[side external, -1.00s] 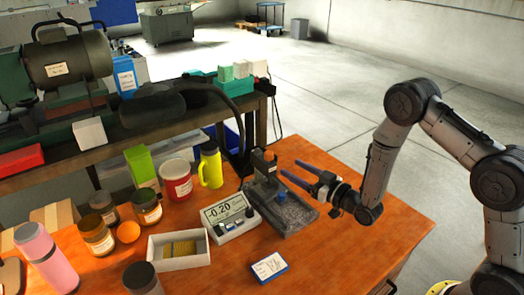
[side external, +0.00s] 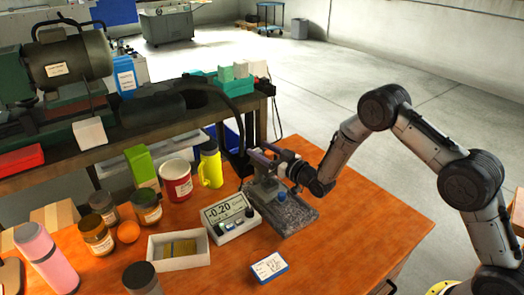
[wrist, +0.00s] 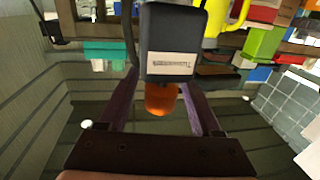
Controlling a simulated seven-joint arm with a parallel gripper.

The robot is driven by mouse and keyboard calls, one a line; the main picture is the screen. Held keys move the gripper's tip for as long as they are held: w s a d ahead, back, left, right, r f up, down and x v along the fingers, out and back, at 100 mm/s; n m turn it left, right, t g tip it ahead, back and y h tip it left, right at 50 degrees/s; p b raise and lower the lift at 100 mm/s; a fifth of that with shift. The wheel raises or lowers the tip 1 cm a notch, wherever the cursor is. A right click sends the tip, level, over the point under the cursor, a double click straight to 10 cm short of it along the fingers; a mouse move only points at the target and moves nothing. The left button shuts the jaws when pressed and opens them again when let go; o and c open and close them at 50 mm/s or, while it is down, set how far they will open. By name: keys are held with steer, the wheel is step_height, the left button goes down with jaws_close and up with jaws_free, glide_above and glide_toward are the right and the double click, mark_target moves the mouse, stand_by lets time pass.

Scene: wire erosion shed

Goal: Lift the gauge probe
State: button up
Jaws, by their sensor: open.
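The gauge probe appears to be the dark block with a pale label (wrist: 172,40) and an orange round part (wrist: 160,98) at its near end, in the wrist view. In the side view it is largely hidden by my gripper (side external: 264,156) at the top of a small gauge stand (side external: 288,214) with a dark grey plate. My gripper is open, with a purple finger on either side of the orange part in the wrist view. I cannot tell whether the fingers touch the probe.
A gauge readout (side external: 229,217) showing -0.20 stands left of the stand. The table's right side is clear.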

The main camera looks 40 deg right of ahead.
steer(key=shift+w, duration=0.1)
jaws_close()
stand_by(0.3)
stand_by(1.1)
